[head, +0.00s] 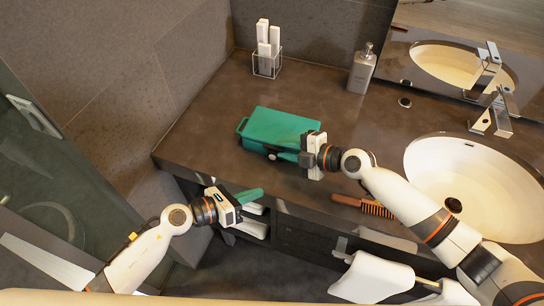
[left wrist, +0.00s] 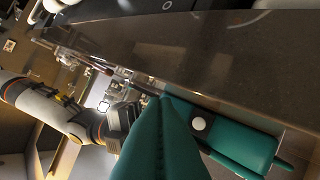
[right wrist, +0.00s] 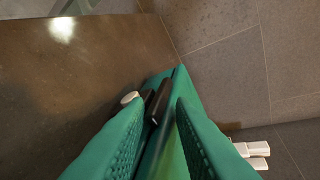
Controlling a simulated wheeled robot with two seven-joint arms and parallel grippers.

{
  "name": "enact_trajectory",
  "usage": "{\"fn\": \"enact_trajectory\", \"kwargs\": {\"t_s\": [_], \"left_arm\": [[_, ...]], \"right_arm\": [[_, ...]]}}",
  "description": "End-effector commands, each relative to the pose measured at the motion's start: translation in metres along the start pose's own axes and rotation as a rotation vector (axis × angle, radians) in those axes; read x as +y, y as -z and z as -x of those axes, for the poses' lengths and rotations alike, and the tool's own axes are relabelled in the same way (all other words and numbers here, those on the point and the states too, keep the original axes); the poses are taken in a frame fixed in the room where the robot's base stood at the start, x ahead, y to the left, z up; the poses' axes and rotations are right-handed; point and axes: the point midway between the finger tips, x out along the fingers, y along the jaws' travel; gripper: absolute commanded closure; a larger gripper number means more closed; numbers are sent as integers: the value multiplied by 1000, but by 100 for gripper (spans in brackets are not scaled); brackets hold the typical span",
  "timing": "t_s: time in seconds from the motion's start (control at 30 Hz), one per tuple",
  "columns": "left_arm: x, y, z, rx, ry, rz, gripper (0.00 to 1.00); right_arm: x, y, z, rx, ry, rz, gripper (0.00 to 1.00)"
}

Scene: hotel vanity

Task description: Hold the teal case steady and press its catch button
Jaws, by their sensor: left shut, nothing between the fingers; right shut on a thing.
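The teal case (head: 285,127) lies flat near the front edge of the counter in the head view. My right gripper (head: 290,152) is shut on the case's right end. In the right wrist view, the case (right wrist: 160,148) shows between its two teal fingers, with a black catch part (right wrist: 157,101) and the round white button (right wrist: 130,98). My left gripper (head: 258,192) is shut and empty, below and in front of the case, apart from it. In the left wrist view, the button (left wrist: 199,123) shows on the case's side, right of my left gripper's teal fingers (left wrist: 162,110).
An orange-brown comb (head: 365,206) lies at the counter's front edge. A sink basin (head: 470,180) with a tap is at the right. A soap bottle (head: 361,70) and a clear holder (head: 267,62) stand at the back. Bare counter lies behind the case.

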Motion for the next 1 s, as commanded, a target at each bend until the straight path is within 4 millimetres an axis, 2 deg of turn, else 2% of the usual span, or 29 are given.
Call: {"fn": "enact_trajectory", "kwargs": {"t_s": [0.03,0.57,1.0], "left_arm": [[-2,0,3,-16,-14,8,100],[-4,1,4,-38,-33,25,100],[-31,27,-37,-37,-32,24,100]], "right_arm": [[11,1,-1,0,-22,-8,100],[11,1,-1,0,-22,-8,100],[11,1,-1,0,-22,-8,100]]}}
